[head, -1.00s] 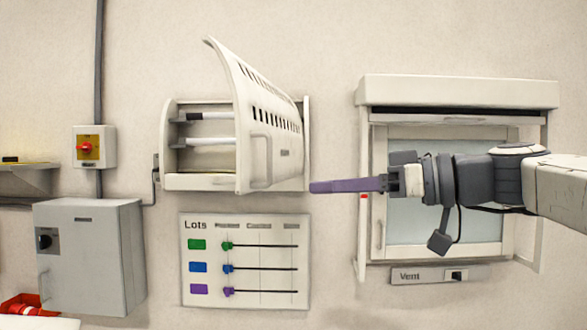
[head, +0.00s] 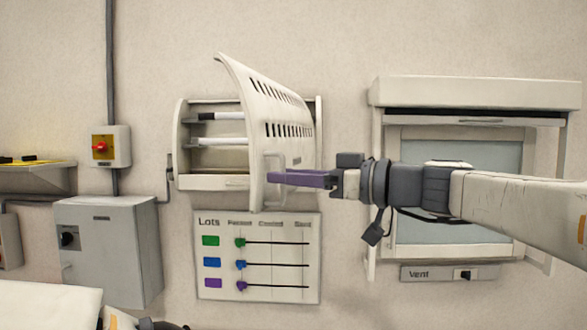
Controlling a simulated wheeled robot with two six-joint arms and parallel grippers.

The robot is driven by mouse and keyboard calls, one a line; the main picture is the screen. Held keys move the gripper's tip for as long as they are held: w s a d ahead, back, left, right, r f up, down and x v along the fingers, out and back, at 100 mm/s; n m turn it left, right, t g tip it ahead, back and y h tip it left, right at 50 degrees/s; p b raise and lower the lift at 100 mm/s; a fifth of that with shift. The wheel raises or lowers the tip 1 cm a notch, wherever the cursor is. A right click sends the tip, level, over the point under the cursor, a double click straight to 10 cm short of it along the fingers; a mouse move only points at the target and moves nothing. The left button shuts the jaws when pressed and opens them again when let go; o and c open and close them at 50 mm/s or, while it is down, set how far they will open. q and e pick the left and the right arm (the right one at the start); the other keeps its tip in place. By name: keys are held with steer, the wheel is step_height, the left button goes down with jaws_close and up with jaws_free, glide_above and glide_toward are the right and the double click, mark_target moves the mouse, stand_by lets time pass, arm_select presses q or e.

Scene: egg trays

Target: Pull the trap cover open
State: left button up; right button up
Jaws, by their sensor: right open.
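The trap cover (head: 258,110) is a white, curved, slotted panel. It stands swung out from a white wall box (head: 210,183), whose left part is uncovered and shows two pale rods (head: 218,141). A loop handle (head: 267,160) is on the cover's outer face. My right gripper (head: 272,179) comes in from the right with long purple fingers. Its fingertips are at the handle and overlap it in the picture. The fingers line up in this view, so the gap between them is hidden, and I cannot tell whether they touch the handle. My left gripper is not in view.
A white-framed vent hatch (head: 470,92) is behind my right arm. Below the box hangs a lots board (head: 311,275). To the left are a red switch (head: 101,147), a grey cabinet (head: 105,240) and a shelf (head: 40,178). The wall above the box is clear.

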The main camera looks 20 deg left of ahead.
jaws_close()
steer(key=shift+d+r, duration=0.15)
stand_by(1.3)
